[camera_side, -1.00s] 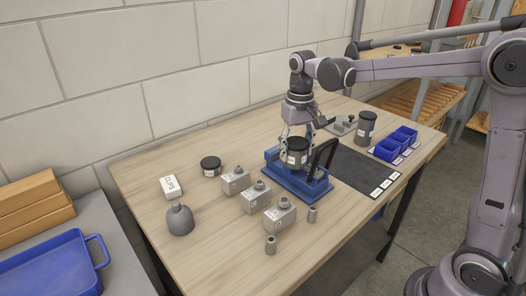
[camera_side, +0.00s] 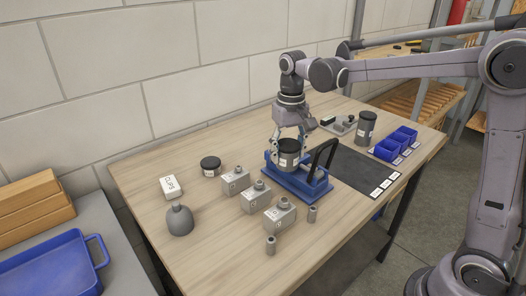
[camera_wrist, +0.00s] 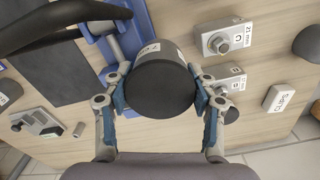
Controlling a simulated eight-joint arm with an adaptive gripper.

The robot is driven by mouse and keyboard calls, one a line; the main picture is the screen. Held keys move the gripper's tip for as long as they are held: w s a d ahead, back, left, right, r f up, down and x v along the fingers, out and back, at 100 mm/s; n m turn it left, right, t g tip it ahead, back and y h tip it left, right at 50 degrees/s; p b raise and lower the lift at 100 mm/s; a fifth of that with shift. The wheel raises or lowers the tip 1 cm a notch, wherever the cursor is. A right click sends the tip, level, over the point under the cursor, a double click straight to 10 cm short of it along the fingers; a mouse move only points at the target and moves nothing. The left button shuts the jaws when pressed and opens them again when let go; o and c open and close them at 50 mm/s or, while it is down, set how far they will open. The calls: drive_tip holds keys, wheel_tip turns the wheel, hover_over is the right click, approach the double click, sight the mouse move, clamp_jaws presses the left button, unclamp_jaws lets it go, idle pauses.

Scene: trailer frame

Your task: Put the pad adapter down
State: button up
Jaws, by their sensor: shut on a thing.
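The pad adapter appears to be the dark, short cylinder (camera_side: 289,155) with a white label, between my gripper's fingers. My gripper (camera_side: 289,146) points down and is shut on its sides. In the wrist view my gripper (camera_wrist: 161,92) has one finger on each side of the cylinder's round black top (camera_wrist: 163,86). A blue fixture (camera_side: 306,190) with a black handle lies under and to the right of the cylinder; it also shows in the wrist view (camera_wrist: 136,22). The cylinder's underside is hidden, so I cannot tell whether it touches the fixture.
Several grey labelled blocks (camera_side: 254,197) stand left and in front of the fixture. A black puck (camera_side: 210,166) and white box (camera_side: 170,186) are farther left. A taller grey cylinder (camera_side: 366,128), blue bins (camera_side: 388,150) and a dark mat (camera_side: 362,170) are right.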

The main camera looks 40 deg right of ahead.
drive_tip(key=w+d+r+m, duration=0.1)
drive_tip(key=w+d, duration=0.2)
drive_tip(key=d, duration=0.9)
drive_tip(key=w+d+r+m, duration=0.1)
drive_tip(key=w+d, duration=0.1)
drive_tip(key=d, duration=1)
drive_tip(key=w+a+f, duration=0.2)
drive_tip(key=w, duration=0.1)
drive_tip(key=w+a+f, duration=0.2)
drive_tip(key=a, duration=0.1)
drive_tip(key=w+a+f, duration=0.3)
drive_tip(key=shift+w, duration=0.35)
drive_tip(key=shift+f, duration=1.9)
drive_tip(key=shift+f, duration=0.1)
drive_tip(key=o, duration=1.7)
drive_tip(key=shift+f, duration=0.1)
